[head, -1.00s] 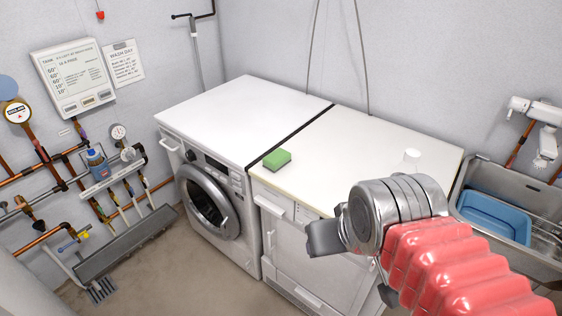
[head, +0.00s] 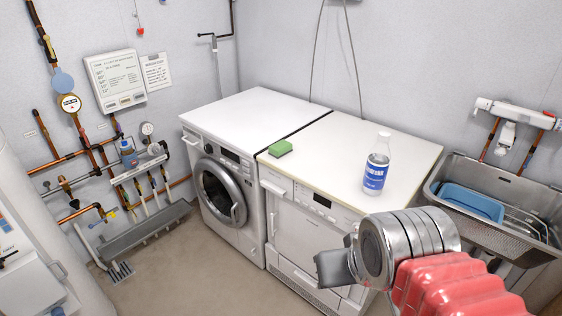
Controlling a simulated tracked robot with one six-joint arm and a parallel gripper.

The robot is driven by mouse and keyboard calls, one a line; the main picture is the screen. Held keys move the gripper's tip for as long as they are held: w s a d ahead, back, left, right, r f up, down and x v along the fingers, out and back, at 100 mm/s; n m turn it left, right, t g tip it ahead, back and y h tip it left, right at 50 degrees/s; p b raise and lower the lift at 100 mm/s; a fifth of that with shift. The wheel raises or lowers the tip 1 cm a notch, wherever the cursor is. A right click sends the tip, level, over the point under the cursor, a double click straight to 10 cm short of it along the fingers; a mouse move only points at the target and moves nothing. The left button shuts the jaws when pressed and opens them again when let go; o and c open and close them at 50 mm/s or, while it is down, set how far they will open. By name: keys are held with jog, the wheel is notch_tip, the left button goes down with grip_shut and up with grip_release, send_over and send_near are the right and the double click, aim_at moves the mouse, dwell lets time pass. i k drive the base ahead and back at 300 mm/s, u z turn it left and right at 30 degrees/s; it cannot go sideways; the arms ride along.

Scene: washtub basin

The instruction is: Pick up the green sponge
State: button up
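The green sponge (head: 280,148) lies on the white top of the right-hand machine, near its front left corner and close to the dark gap between the two machines. My gripper (head: 330,268) shows at the lower right, in front of the right-hand machine and apart from the sponge. It is to the right of the sponge and lower in the picture. One dark finger shows at its left end; the rest of the jaw is hidden by the metal wrist, so its opening does not show.
A white bottle with a blue label (head: 375,165) stands on the same top, right of the sponge. A washing machine (head: 250,108) stands left. A steel sink (head: 437,187) with a blue basin (head: 472,203) is right. Pipes line the left wall. Floor (head: 190,275) is clear at front left.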

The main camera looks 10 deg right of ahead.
aim_at(279, 149)
jog(key=k, duration=0.5)
jog(key=u, duration=0.6)
jog(key=i, duration=0.95)
jog(key=u, duration=0.5)
jog(key=i, duration=0.75)
jog(key=z, duration=0.8)
jog(key=i, duration=1.05)
jog(key=z, duration=0.2)
